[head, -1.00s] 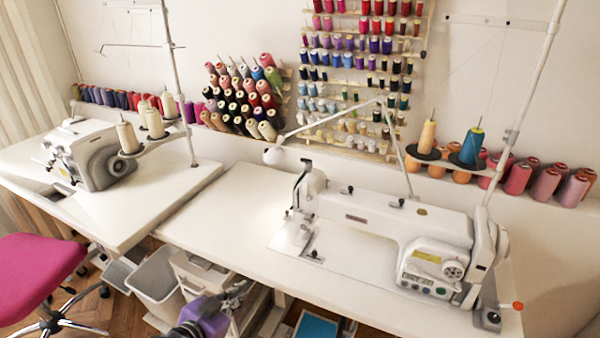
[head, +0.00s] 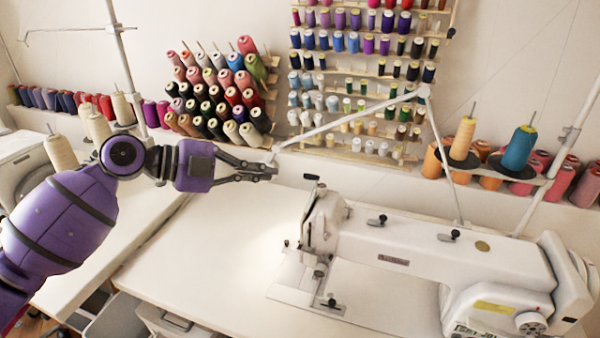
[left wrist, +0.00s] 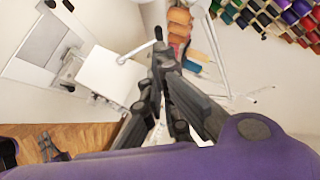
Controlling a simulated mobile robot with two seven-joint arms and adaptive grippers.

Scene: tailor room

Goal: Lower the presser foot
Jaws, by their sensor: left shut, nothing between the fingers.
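The white sewing machine (head: 400,240) stands on the table at the right of the head view. Its needle end (head: 325,220) faces left. The presser foot (head: 320,270) is small there, just above the bed plate; its height is unclear. My left gripper (head: 275,169) is shut and empty, in the air up and to the left of the needle end, clear of the machine. In the left wrist view my gripper's dark fingers (left wrist: 160,55) are together, with a white block-like part behind to their left. My right gripper is out of view.
A thin white lamp arm (head: 350,118) crosses behind my gripper and the machine. A thread stand with a teal cone (head: 521,150) rises at the back right. Thread racks (head: 370,75) hang on the wall. The white table (head: 200,265) is clear left of the machine.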

